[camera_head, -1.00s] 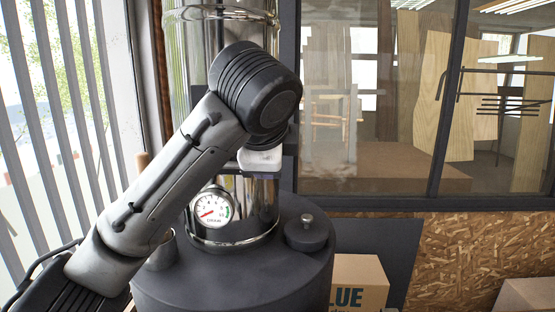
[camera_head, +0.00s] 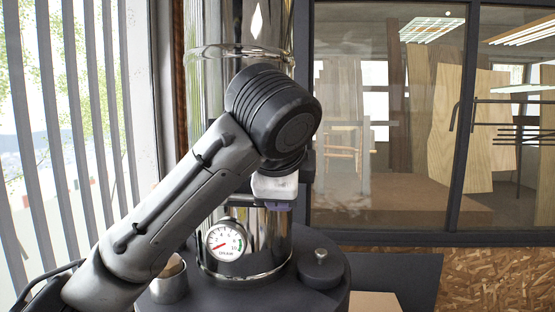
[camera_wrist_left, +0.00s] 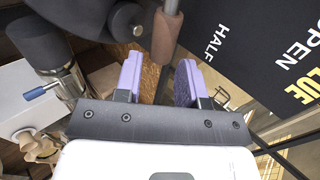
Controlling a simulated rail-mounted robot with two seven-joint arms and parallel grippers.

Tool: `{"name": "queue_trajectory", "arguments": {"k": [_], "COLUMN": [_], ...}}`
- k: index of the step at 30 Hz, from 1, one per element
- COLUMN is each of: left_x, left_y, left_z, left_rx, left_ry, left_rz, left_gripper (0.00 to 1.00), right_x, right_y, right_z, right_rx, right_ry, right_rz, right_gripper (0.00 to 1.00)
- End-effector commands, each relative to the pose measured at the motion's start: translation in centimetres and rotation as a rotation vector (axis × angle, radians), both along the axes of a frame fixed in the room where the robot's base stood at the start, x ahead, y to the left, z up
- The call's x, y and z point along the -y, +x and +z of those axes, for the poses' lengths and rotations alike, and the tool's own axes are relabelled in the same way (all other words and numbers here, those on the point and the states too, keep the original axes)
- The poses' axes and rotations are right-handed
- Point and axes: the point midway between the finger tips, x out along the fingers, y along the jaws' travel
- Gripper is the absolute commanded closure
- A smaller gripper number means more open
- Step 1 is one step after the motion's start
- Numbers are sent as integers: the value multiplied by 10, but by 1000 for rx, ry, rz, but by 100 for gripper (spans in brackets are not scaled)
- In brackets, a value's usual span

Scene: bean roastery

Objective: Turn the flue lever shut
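A dark plate (camera_wrist_left: 235,40) to the right reads "HALF", "OPEN" and, in yellow, "LUE". The lever cannot be made out there. My right gripper is not in view.
A draw gauge (camera_head: 226,240) sits on the column's chrome base. A metal cup (camera_head: 169,285) and a knobbed lid (camera_head: 320,268) stand on the dark drum top. A dark panel (camera_head: 400,275) and a cardboard box (camera_head: 374,302) are at right. A slatted window is at left.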

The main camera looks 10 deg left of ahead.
Motion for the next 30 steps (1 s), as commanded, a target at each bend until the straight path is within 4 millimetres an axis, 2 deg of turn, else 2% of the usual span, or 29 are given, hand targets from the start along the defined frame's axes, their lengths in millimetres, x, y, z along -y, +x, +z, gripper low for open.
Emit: {"name": "queue_trajectory", "arguments": {"k": [6, 16, 23, 30], "left_x": [3, 10, 12, 13], "left_y": [-29, -66, -80, -83], "left_z": [27, 65, 80, 83], "left_rx": [5, 4, 2, -1], "left_ry": [2, 2, 2, 1], "left_rz": [3, 1, 0, -1], "left_gripper": [63, 63, 63, 63], "right_x": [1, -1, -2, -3], "right_y": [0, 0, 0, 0], "right_z": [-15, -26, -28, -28], "right_rx": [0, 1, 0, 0], "right_ry": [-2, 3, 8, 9], "right_rz": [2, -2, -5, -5], "right_gripper": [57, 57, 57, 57]}}
